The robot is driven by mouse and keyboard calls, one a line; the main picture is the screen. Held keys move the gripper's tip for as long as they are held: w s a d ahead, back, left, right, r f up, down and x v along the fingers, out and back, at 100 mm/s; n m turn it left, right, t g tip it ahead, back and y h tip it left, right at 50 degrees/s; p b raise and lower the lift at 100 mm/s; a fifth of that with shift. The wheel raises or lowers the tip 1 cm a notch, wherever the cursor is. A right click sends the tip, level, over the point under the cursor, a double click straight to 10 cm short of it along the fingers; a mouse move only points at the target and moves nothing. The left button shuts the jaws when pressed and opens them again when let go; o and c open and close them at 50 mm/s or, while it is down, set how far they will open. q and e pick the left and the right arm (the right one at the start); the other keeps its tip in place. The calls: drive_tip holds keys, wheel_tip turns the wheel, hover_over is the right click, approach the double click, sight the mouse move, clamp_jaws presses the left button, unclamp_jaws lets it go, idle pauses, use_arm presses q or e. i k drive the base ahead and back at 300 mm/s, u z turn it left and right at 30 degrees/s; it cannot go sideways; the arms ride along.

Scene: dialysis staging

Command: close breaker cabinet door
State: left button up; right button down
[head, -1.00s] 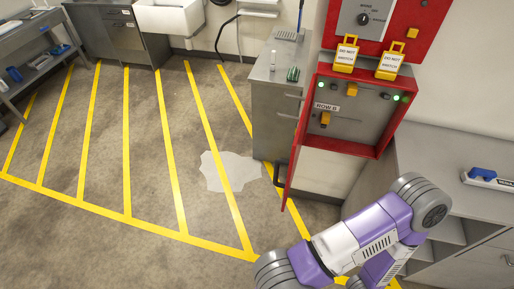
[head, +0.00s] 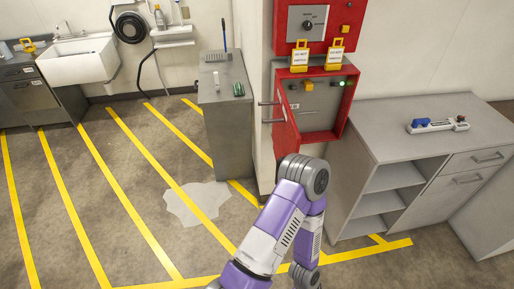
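The red breaker cabinet (head: 353,103) is on the wall right of centre, below a red switch panel. Its door (head: 287,125) is hinged at the left side and stands open, swung out toward me. Two short grey bars (head: 268,103) stick out from the door's outer side and look like its handle. One of my purple and white arms (head: 277,225) reaches up from the bottom, with its bent joint in front of and below the cabinet. This joint hides part of the door's lower area. I see no gripper fingers in this view.
Two yellow tags (head: 333,57) hang above the cabinet opening. A grey counter (head: 450,135) with open shelves stands at the right and a grey cabinet (head: 228,125) at the left. A pale patch (head: 197,203) lies on the yellow-striped floor, which is otherwise clear.

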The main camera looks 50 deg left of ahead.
sight(287, 137)
drive_tip(key=u, duration=1.65)
drive_tip(key=i, duration=0.5)
drive_tip(key=k, duration=0.5)
drive_tip(key=u, duration=0.35)
drive_tip(key=i, duration=0.6)
drive_tip(key=z, duration=0.5)
